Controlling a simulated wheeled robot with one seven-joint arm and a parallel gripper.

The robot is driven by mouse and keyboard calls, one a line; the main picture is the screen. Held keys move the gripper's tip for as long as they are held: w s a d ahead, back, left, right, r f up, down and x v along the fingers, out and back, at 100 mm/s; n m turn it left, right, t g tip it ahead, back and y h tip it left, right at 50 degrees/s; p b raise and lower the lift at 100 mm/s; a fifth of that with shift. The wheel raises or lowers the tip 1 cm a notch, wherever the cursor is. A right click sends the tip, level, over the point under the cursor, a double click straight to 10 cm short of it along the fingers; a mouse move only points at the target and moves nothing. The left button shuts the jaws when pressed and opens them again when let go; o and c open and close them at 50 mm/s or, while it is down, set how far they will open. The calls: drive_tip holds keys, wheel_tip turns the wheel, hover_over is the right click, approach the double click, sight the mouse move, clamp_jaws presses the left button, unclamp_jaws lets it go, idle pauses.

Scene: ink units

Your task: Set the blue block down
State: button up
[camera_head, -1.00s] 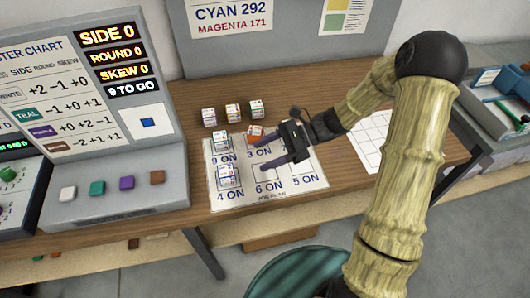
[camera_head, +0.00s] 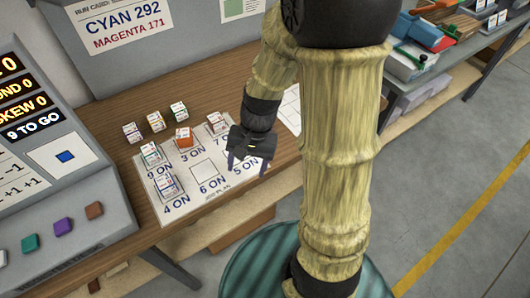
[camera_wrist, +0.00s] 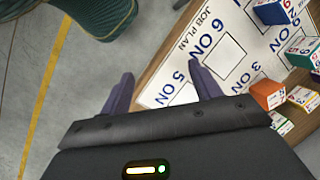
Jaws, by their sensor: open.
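My gripper (camera_head: 248,165) is open and empty over the right side of the job plan sheet (camera_head: 203,171), near the 5 ON cell. Its two fingers (camera_wrist: 163,78) show apart in the wrist view, with nothing between them. A block with a blue side (camera_wrist: 275,10) sits on the sheet in the wrist view; it seems to be the block (camera_head: 167,186) by 4 ON in the head view. Another printed block (camera_head: 152,154) stands by 9 ON. An orange block (camera_head: 184,137) and a white printed block (camera_head: 217,122) stand along the sheet's far side.
Several printed blocks (camera_head: 155,121) stand in a row on the wooden table behind the sheet. A console with coloured buttons (camera_head: 64,226) and a small blue square on its panel (camera_head: 65,156) is at left. The 6 ON cell is bare. Another bench (camera_head: 440,65) stands at right.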

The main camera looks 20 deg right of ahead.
drive_tip(key=s+d+r+n+t+h, duration=0.1)
drive_tip(key=d+r+n+t+h, duration=0.1)
drive_tip(key=d+r+n+t, duration=0.1)
drive_tip(key=shift+s+d+r+n+t+h, duration=0.15)
drive_tip(key=shift+d+r+n+t+h, duration=0.4)
drive_tip(key=shift+n, duration=0.65)
